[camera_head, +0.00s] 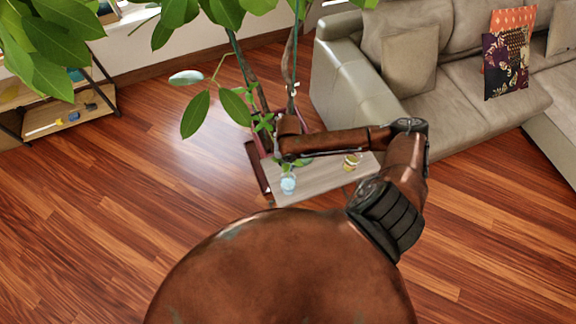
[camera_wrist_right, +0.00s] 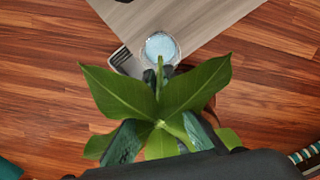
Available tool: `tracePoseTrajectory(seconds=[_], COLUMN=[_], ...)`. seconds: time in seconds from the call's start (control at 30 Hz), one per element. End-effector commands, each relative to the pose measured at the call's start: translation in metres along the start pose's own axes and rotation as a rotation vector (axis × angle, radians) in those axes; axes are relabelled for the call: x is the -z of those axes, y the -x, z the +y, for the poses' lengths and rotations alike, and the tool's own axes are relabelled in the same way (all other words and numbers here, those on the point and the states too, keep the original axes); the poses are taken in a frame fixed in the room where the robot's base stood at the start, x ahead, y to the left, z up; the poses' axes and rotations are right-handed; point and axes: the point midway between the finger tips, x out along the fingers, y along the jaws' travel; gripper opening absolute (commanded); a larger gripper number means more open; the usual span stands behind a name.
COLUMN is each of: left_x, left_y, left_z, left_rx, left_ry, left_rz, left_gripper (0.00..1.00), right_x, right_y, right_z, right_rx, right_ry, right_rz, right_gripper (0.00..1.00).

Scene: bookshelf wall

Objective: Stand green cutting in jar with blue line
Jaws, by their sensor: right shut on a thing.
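The green cutting (camera_wrist_right: 200,88) fills the middle of the right wrist view, its broad leaves spread. My right gripper (camera_wrist_right: 162,140) is shut on it; the leaves partly hide the fingers. A clear jar with light blue inside (camera_head: 288,184) stands on the near left part of a small low table (camera_head: 322,183). The jar (camera_wrist_right: 160,46) also shows just beyond the cutting's leaves in the wrist view. The cutting appears above and apart from the jar's mouth. In the head view my right gripper (camera_head: 287,148) is small and mostly hidden. My left gripper is out of view.
A second jar with yellow (camera_head: 351,163) stands on the table's right part. A large leafy plant (camera_head: 195,115) hangs into view behind and left. A beige sofa (camera_head: 350,85) stands at the back right, a low shelf (camera_head: 60,122) at the left. Wooden floor (camera_head: 110,210) is clear at left.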

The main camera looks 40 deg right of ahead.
Motion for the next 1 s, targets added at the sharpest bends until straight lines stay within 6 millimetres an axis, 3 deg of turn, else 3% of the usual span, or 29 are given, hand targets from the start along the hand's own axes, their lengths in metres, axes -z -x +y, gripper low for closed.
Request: tracePoseTrajectory(seconds=[1.0], left_x=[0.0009], left_y=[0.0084], left_z=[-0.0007], left_rx=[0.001], left_ry=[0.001], left_rz=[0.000], left_gripper=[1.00], right_x=[-0.0002], right_y=[-0.0002], right_z=[0.0002], right_rx=[0.000], right_ry=[0.000], right_rz=[0.000], right_gripper=[0.00])
